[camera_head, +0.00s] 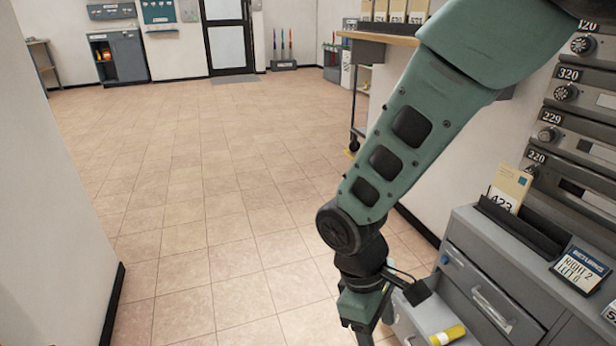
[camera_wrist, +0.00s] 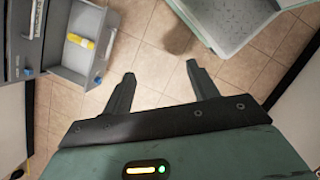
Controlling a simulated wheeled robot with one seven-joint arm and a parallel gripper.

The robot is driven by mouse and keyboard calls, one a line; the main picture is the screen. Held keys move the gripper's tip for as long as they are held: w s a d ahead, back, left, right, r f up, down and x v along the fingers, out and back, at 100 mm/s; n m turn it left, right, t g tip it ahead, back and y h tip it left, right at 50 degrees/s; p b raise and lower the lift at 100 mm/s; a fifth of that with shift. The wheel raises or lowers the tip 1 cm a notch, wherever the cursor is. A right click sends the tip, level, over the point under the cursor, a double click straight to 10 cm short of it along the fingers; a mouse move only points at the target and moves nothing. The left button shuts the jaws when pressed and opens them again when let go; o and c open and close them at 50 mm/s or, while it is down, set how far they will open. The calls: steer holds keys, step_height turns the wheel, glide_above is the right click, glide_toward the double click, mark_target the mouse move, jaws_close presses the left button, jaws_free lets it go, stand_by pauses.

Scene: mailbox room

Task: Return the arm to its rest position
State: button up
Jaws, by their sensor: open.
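My green arm hangs down through the right half of the head view. My gripper (camera_wrist: 161,82) shows in the wrist view with its two dark fingers spread apart and nothing between them. It points at the tiled floor. In the head view the hand is at the bottom edge and its fingertips are cut off. An open grey drawer (camera_wrist: 85,62) is beside the gripper, to its left in the wrist view. A yellow cylinder (camera_wrist: 80,41) lies in that drawer, apart from the fingers; it also shows in the head view (camera_head: 447,335).
A grey cabinet (camera_head: 485,265) stands close at the right, with a card holder (camera_head: 520,228) on top. Numbered mailboxes (camera_head: 575,130) line the wall above. A white wall (camera_head: 50,200) is at the left. The tiled floor (camera_head: 210,190) between is clear toward the door (camera_head: 228,38).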

steer(key=s+d+r+m+t+y, duration=0.2)
steer(key=s+d+r+m+y, duration=0.15)
steer(key=s+r, duration=0.75)
step_height(320, 180, up, 36)
steer(key=w+p, duration=0.1)
steer(key=p, duration=3.4)
steer(key=shift+w+a+r, duration=0.15)
steer(key=shift+a+r, duration=0.05)
steer(key=shift+r, duration=0.05)
